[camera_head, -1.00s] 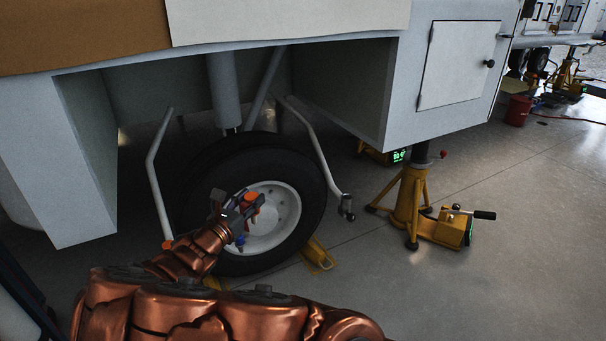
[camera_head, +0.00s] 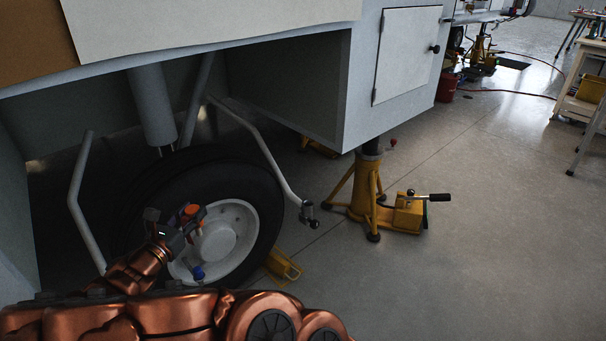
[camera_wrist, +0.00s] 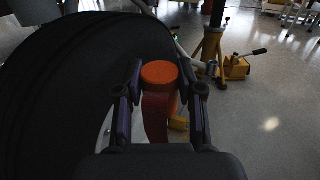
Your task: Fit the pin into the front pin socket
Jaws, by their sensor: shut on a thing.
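The pin has a round orange head (camera_wrist: 160,73) with a dark red strip hanging below it. In the wrist view it sits between the two fingers of my gripper (camera_wrist: 160,95), which is shut on it. In the head view, my gripper (camera_head: 183,222) holds the orange head (camera_head: 192,211) in front of the wheel (camera_head: 215,240), at the upper left of its white hub. The pin's lower end is hidden. I cannot tell for sure where the front pin socket is; a bent grey strut (camera_head: 265,155) ends in a dark fitting (camera_head: 309,213) right of the wheel.
A yellow jack (camera_head: 365,190) with a pump handle stands right of the wheel under the white body. A yellow chock (camera_head: 283,267) lies by the tyre. Another bent strut (camera_head: 77,195) hangs at left. The floor (camera_head: 480,230) at right is open.

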